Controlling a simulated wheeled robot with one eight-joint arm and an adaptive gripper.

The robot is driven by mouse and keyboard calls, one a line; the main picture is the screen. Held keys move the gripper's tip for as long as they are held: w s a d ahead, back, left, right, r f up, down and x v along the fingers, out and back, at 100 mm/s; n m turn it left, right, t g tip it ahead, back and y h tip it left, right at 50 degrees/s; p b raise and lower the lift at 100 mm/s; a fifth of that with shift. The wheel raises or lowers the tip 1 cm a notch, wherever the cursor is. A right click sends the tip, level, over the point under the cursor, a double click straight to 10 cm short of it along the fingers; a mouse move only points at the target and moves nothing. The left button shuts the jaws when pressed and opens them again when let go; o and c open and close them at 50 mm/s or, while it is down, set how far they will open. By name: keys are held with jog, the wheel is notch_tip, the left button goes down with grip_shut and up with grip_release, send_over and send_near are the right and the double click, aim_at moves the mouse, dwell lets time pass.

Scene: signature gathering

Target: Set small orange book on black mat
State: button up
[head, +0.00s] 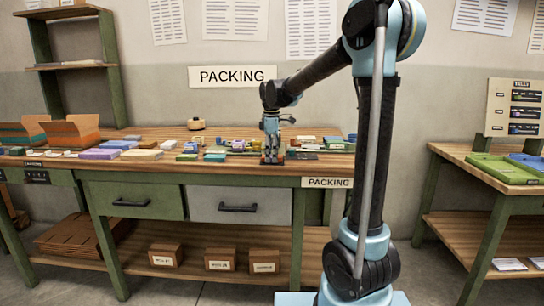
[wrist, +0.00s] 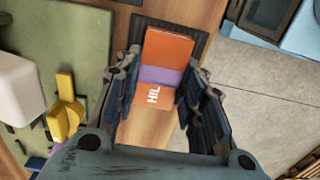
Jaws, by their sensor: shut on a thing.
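The small orange book (wrist: 170,50), with a purple band and white letters, lies between my fingers in the wrist view. My gripper (wrist: 160,85) is shut on it, one finger along each long side. The black mat (wrist: 202,45) shows as a dark border beyond and beside the book, and the book covers much of it. I cannot tell whether the book touches the mat. In the head view, my gripper (head: 272,155) points down at the front edge of the packing table, and the book is barely visible beneath it.
The wooden table (head: 230,166) holds several small books and boxes left of my gripper and small items on both sides. In the wrist view, a green surface (wrist: 70,30) with a yellow object (wrist: 66,108) and a white object (wrist: 15,88) lies left. Floor shows at right.

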jog(key=shift+f, duration=0.1)
jog(key=o, duration=1)
jog(key=shift+o, duration=0.2)
notch_tip(320, 180, up, 12)
jog(key=s+d+f+m, duration=0.3)
jog(key=s+d+m, duration=0.1)
jog(key=s+d, duration=0.35)
jog(key=s+d+f+m+t, duration=0.1)
jog(key=s+d+f+m, duration=0.5)
jog(key=s+f, duration=0.6)
jog(key=s+d+f+m+t, duration=0.1)
jog(key=s+d+f+m, duration=0.6)
jog(key=s+f, duration=0.5)
jog(key=shift+s+d, duration=0.15)
jog(key=shift+d, duration=0.55)
